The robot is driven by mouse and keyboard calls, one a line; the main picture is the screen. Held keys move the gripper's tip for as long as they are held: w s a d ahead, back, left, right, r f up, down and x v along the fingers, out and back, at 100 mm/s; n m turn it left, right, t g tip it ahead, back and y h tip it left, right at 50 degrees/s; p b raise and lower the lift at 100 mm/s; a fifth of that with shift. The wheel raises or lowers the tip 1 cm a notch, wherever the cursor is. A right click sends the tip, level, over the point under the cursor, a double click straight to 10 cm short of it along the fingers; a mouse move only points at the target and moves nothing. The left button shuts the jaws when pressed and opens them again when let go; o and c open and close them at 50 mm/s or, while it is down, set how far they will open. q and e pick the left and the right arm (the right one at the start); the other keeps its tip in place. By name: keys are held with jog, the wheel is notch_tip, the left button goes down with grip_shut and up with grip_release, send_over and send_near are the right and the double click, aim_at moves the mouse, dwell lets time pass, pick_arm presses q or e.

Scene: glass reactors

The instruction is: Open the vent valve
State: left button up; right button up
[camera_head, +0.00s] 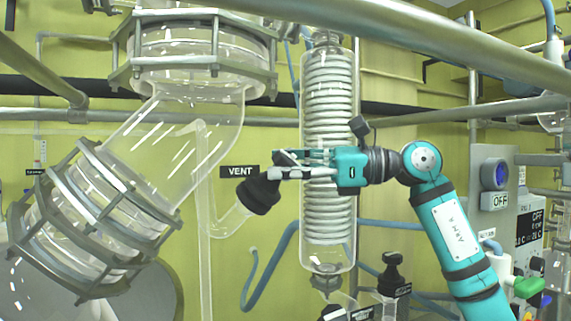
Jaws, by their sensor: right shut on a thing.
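The vent valve (258,194) has a black ribbed knob, tilted, on a thin glass side tube, just below a black "VENT" label (239,171). My right gripper (277,173) comes in from the right on a teal arm. Its fingers reach to the knob's upper right side and are shut on it. Part of the knob's right side is hidden by the fingers. Whether the valve is open or shut inside cannot be told. My left gripper is not in view.
A coiled glass condenser (327,225) stands right behind my right gripper. A large flanged glass elbow (185,125) fills the left. Metal rails (420,35) cross above. A control panel (493,185) stands at right. Another black-knobbed valve (391,275) is below.

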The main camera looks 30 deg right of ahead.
jog(key=o, duration=1.2)
jog(key=v, duration=1.2)
